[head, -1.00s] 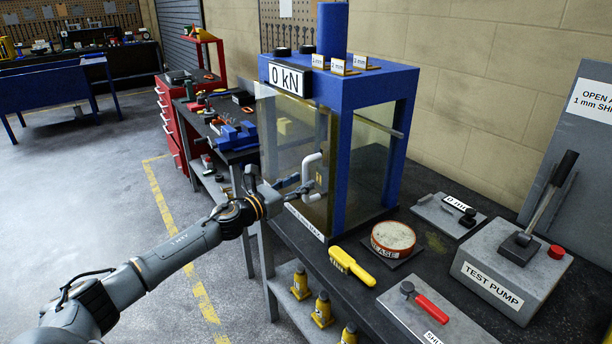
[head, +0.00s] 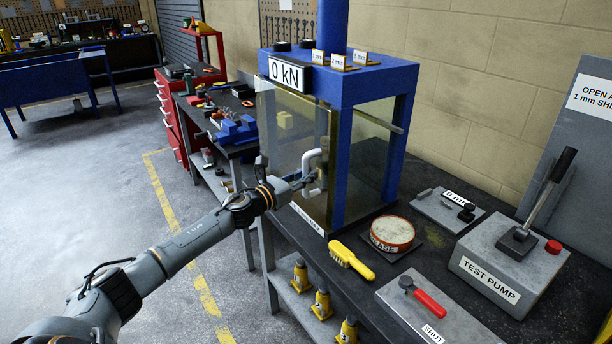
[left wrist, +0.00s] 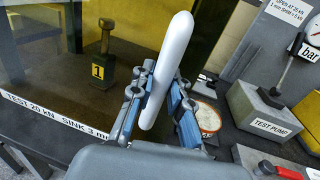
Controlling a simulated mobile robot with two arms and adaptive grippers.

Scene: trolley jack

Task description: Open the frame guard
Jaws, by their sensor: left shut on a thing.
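The frame guard (head: 290,125) is a clear, amber-edged panel on the front of the blue press frame (head: 350,85). It looks closed, with no gap visible along its edge. A white upright bar handle (head: 311,157) is fixed near the guard's right edge. My left gripper (head: 308,183) is at this handle, its fingers closed around it. In the left wrist view the handle (left wrist: 174,50) stands tilted between the two fingers of my left gripper (left wrist: 166,80). Behind the guard, a small jack tagged 1 (left wrist: 101,70) shows. My right gripper is in neither view.
On the bench right of the frame are a yellow brush (head: 352,262), a grease tin (head: 393,235), a valve block with a red lever (head: 428,305) and the test pump (head: 510,270). Yellow jacks (head: 322,304) stand on the shelf below. Floor left of the bench is open.

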